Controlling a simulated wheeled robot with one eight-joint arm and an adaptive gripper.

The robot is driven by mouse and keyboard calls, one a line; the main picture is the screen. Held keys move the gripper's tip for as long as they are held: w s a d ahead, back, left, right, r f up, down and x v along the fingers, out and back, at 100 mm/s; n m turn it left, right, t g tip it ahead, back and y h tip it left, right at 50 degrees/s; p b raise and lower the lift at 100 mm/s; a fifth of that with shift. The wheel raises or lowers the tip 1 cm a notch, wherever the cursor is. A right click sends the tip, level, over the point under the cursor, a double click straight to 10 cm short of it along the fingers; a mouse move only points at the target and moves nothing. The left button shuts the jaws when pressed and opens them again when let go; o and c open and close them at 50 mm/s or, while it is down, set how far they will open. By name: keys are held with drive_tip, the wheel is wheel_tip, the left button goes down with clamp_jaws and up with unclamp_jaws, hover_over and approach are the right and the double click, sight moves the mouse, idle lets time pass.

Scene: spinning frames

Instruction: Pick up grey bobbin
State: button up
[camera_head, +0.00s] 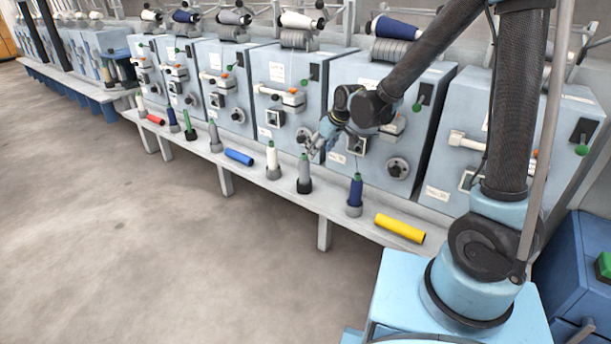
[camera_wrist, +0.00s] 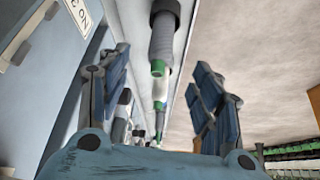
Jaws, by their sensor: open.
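A grey bobbin (camera_head: 304,173) with a green tip and a dark base stands upright on the narrow ledge in the head view. In the wrist view the same grey bobbin (camera_wrist: 163,38) appears upside down, its green tip between the lines of my two fingers. My gripper (camera_head: 314,147) is open and empty, just above and slightly right of that tip in the head view. No contact shows. A second grey bobbin (camera_head: 215,136) stands farther left on the ledge.
A white bobbin (camera_head: 272,160) stands left of the nearer grey one, a blue bobbin (camera_head: 355,190) right of it. A blue tube (camera_head: 239,157) and a yellow tube (camera_head: 400,228) lie on the ledge (camera_head: 325,203). Machine fronts (camera_head: 283,95) rise close behind; the floor in front is clear.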

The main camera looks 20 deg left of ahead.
sight(307, 165)
drive_tip(key=x, duration=1)
drive_tip(key=shift+d, duration=0.15)
drive_tip(key=shift+a+x, duration=0.15)
drive_tip(key=shift+x, duration=1.15)
drive_tip(key=shift+a+x, duration=0.15)
drive_tip(key=shift+x, duration=1.15)
drive_tip(key=shift+s+r, duration=0.1)
drive_tip(key=shift+s, duration=0.05)
drive_tip(key=c, duration=1.2)
